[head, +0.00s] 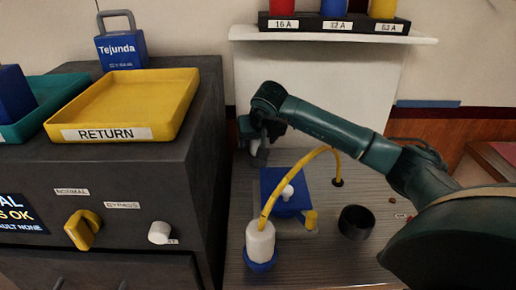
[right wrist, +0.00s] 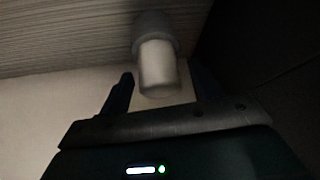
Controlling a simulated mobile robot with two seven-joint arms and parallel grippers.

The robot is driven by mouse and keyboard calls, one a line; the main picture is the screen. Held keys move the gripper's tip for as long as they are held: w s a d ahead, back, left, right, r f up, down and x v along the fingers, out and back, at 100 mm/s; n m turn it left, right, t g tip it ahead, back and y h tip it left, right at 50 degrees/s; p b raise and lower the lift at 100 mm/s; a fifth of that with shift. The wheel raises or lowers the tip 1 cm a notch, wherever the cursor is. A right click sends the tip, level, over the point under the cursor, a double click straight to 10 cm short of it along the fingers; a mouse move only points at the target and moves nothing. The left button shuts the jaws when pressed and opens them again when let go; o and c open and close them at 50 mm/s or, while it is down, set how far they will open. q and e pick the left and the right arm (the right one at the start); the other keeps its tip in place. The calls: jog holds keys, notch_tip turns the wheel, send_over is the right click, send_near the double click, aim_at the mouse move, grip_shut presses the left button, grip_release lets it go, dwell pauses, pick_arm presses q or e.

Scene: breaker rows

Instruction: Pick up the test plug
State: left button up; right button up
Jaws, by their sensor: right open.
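My right gripper (head: 256,140) is open at the back of the bench, beside the dark cabinet. A small white and grey cylinder (head: 259,156), partly hidden by the gripper, is there. In the right wrist view the white cylinder (right wrist: 158,66) with its grey collar lies between the open fingers (right wrist: 158,92); I see no grip on it. A white plug-like body (head: 260,240) with a blue base stands at the front of the bench, and a yellow cable (head: 300,170) rises from it. I cannot tell which is the test plug. My left gripper is not in view.
A blue box (head: 284,207) with a white knob stands mid-bench, under the cable's arch. A black cup (head: 356,222) is to its right. A white shelf (head: 330,36) holds breakers above.

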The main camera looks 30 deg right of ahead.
jog(key=c, duration=1.2)
notch_tip(320, 180, up, 10)
jog(key=shift+f, duration=0.1)
jog(key=shift+r+p, duration=2.15)
jog(key=shift+r, duration=0.25)
jog(key=shift+f, duration=0.1)
